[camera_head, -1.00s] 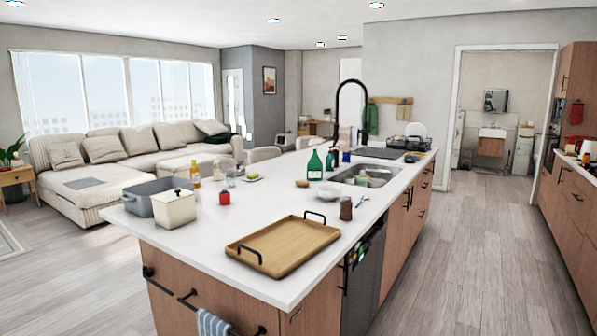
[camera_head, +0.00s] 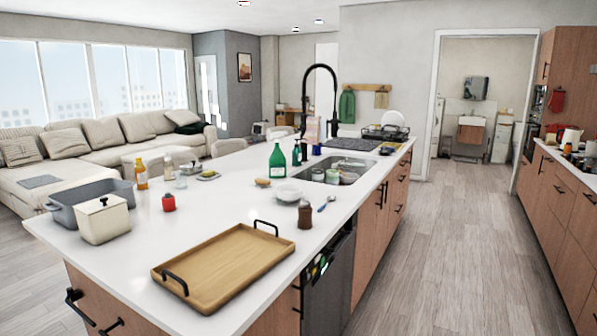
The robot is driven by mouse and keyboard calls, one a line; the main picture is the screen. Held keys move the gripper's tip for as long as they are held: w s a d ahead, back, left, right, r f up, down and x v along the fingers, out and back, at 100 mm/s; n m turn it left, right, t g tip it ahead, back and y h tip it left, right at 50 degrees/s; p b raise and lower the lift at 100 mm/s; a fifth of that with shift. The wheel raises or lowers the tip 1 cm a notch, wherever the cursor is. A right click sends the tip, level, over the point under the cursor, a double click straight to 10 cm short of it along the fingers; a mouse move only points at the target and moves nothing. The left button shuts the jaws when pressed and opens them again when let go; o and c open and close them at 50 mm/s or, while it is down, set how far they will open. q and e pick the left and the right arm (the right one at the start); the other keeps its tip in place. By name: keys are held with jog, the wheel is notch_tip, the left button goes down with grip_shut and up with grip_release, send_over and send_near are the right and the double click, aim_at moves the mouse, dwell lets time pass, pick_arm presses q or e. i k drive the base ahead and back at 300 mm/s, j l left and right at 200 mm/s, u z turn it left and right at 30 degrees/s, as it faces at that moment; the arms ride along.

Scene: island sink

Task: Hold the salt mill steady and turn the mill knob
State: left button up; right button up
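A small dark brown cylinder with a narrower top (camera_head: 305,215) stands upright on the white island top, behind the right end of the wooden tray. It looks like the salt mill, but it is too small to make out a knob. A small red thing with a dark top (camera_head: 168,202) stands farther left; I cannot tell what it is. Neither of my grippers is in view, and nothing touches the brown cylinder.
The wooden tray (camera_head: 190,266) with black handles lies near the island's front edge. A cream pot (camera_head: 103,222) and a grey tub (camera_head: 70,217) stand left. Floor right of the island (camera_head: 450,240) is clear.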

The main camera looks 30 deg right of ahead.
aim_at(305, 204)
jog(key=i+l+u, duration=0.1)
jog(key=l, duration=0.25)
jog(key=i+l+u, duration=0.1)
jog(key=l, duration=0.25)
jog(key=i+l+u, duration=0.1)
jog(key=l, duration=0.25)
jog(key=i+l, duration=0.1)
jog(key=l, duration=0.3)
jog(key=i+l, duration=0.15)
jog(key=l, duration=0.3)
jog(key=i+l, duration=0.1)
jog(key=l, duration=0.3)
jog(key=i+l+u, duration=0.1)
jog(key=l, duration=0.3)
jog(key=i+l, duration=0.1)
jog(key=l, duration=0.35)
